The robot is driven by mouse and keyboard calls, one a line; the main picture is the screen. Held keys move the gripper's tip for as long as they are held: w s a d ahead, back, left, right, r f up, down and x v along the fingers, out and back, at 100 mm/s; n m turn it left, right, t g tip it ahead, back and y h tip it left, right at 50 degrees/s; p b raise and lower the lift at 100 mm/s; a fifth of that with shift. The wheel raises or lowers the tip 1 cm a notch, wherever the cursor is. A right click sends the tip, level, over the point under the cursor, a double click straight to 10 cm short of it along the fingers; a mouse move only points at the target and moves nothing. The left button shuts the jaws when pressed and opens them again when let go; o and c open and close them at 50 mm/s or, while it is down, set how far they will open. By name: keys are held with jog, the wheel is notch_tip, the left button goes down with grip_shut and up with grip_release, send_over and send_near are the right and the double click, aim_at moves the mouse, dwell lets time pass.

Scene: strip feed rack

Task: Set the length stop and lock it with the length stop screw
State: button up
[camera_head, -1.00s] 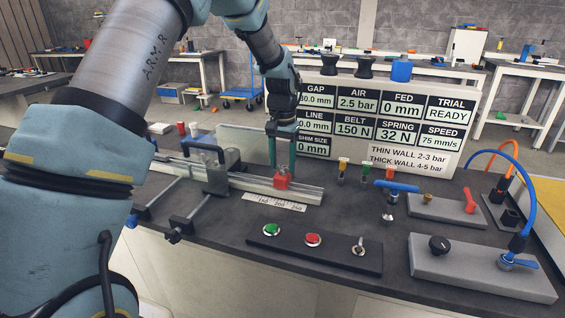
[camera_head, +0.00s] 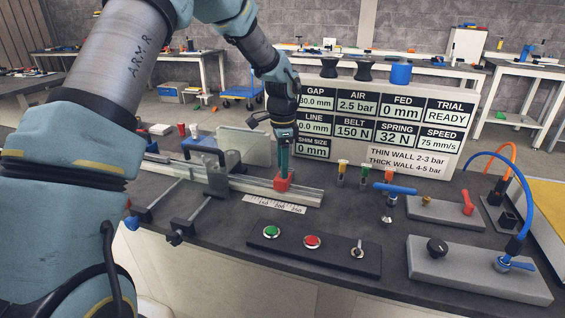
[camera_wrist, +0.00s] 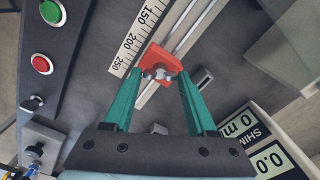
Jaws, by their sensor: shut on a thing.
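The length stop is a red block (camera_head: 283,182) on the pale metal rail, beside the printed scale (camera_head: 274,204); in the wrist view the block (camera_wrist: 160,60) is near the 200 mark. The length stop screw (camera_wrist: 160,74) is a small silver winged piece on the block, between my fingertips. My gripper (camera_head: 284,172), with green fingers, points down at the stop from above. In the wrist view my gripper (camera_wrist: 160,75) has its fingertips on either side of the screw, shut on it. In the head view the screw is hidden by the fingers.
A control strip with a green button (camera_head: 271,232), a red button (camera_head: 312,242) and a toggle switch (camera_head: 358,250) lies in front. The display board (camera_head: 378,116) stands behind, reading FED 0 mm and TRIAL READY. Small coloured-top items stand right of the rail.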

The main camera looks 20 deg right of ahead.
jog(key=shift+m+p, duration=0.6)
jog(key=shift+m, duration=1.7)
jog(key=o, duration=1.4)
jog(key=shift+c, duration=0.2)
notch_tip(320, 180, up, 11)
jog(key=b, duration=0.2)
jog(key=shift+b, duration=0.4)
jog(key=shift+f, duration=0.1)
